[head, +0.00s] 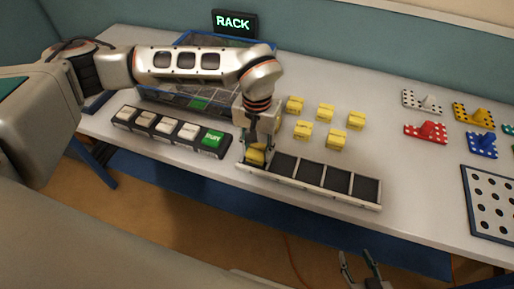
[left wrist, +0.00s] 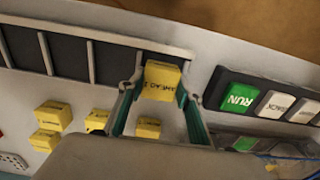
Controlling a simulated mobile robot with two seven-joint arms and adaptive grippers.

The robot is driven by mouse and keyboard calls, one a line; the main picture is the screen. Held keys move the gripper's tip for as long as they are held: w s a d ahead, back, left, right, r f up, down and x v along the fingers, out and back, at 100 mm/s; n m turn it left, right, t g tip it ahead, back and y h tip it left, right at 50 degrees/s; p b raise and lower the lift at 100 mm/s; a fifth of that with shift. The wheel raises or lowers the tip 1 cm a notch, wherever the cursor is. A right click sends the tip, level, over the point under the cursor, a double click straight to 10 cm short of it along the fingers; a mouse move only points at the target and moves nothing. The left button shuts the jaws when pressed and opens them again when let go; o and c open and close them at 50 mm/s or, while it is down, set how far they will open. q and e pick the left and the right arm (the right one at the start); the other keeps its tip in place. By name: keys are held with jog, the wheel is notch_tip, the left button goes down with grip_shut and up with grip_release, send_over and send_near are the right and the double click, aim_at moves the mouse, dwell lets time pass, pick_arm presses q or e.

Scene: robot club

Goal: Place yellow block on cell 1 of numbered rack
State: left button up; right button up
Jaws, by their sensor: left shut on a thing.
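The numbered rack (head: 340,196) is a row of dark square cells in a light frame near the table's front edge; I cannot read cell numbers. My left gripper (head: 257,156) points down at the rack's left end cell. It is shut on a yellow block (head: 255,157), which also shows between the fingers in the left wrist view (left wrist: 162,76). The block is at that end cell, but I cannot tell whether it touches the cell floor. The other cells are empty. My right gripper (head: 361,268) is open and empty at the bottom, off the table's front.
Several loose yellow blocks (head: 326,113) stand behind the rack. A button panel (head: 172,131) with a green RUN button (head: 212,138) lies just left of it. A blue-rimmed crate (head: 185,40) is behind. Coloured perforated pieces (head: 426,131) and a holed board (head: 492,204) are at right.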

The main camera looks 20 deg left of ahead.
aim_at(257, 150)
pick_arm(q)
jog(key=shift+f, duration=0.1)
jog(key=o, duration=1.1)
jog(key=shift+r, duration=0.4)
notch_tip(257, 150, up, 12)
jog(key=shift+f, duration=0.25)
